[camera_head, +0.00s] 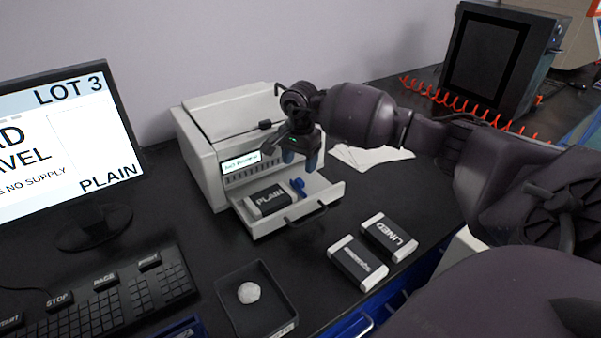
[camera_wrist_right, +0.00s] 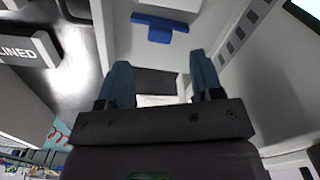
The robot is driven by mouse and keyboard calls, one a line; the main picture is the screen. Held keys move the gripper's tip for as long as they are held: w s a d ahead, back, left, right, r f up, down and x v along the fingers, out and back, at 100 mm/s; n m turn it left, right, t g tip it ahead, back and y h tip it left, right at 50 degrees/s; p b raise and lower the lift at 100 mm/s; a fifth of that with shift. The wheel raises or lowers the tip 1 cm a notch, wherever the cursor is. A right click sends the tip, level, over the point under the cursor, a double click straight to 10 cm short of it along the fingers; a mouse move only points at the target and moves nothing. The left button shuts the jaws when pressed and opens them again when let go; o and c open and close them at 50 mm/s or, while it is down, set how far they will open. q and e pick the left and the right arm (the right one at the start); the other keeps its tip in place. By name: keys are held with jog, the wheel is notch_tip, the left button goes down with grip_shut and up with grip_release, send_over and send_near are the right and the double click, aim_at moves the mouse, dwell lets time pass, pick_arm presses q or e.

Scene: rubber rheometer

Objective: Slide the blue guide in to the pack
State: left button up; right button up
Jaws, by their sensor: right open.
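The blue guide (camera_head: 298,187) stands in the pulled-out drawer (camera_head: 330,194) of the white printer. The pack labelled PLAIN (camera_head: 268,200), dark with pale ends, lies in the drawer to the left of the guide. A narrow gap seems to separate them. My right gripper (camera_head: 300,159) is open and empty above the drawer, pointing down over the guide. In the right wrist view the guide (camera_wrist_right: 155,29) lies beyond the two open blue fingers (camera_wrist_right: 161,72), not between them. My left gripper is not in view.
The printer body (camera_head: 212,150) stands behind the drawer. Two more packs, LINED (camera_head: 389,237) and another (camera_head: 357,263), lie on the black bench at right. A dark tray (camera_head: 262,312) with a white lump, a keyboard (camera_head: 95,300) and a monitor (camera_head: 65,150) are at left.

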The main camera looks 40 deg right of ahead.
aim_at(300, 181)
notch_tip(300, 181, up, 5)
jog(key=shift+f, duration=0.1)
dwell(0.3)
